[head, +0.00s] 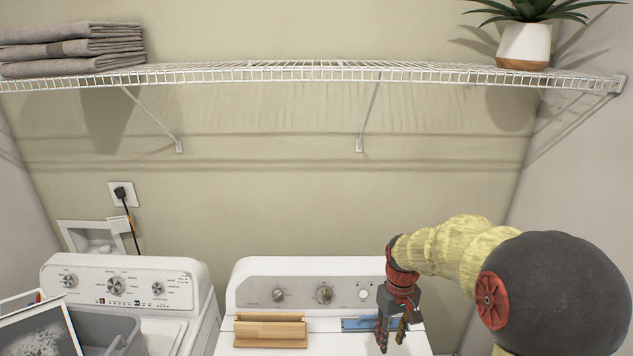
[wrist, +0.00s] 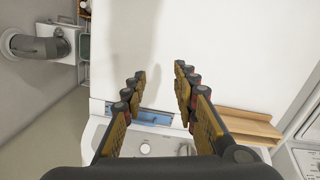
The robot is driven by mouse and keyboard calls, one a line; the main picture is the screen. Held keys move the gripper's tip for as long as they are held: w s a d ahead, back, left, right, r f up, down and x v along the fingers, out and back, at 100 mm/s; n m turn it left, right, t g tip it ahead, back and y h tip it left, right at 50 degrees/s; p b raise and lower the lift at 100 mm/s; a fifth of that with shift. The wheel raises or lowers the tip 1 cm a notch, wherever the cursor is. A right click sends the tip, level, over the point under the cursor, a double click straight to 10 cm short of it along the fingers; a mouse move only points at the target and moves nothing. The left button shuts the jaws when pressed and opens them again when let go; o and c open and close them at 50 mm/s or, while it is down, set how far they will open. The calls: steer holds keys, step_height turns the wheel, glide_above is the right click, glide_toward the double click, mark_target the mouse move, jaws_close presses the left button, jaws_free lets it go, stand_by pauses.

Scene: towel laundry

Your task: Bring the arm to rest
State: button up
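My gripper (head: 393,347) hangs fingers down over the top of the right-hand white machine (head: 320,347), at the lower right of the head view. My arm reaches in from the right edge of the head view. Folded grey-brown towels (head: 75,50) lie stacked at the left end of the wire shelf (head: 300,72), far from my gripper.
A wooden tray (head: 270,330) and a flat blue object (head: 362,323) lie on the machine near my gripper. A potted plant (head: 524,42) stands on the shelf's right end. The shelf middle is clear.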

steer(key=s+r+m+t+b, duration=0.1)
steer(key=s+b, duration=0.5)
steer(key=s, duration=0.7)
steer(key=s+r+m+t+b, duration=0.2)
steer(key=s+r+t+b, duration=0.2)
steer(key=s+b, duration=0.3)
steer(key=shift+s+t, duration=0.6)
steer(key=shift+s, duration=2.3)
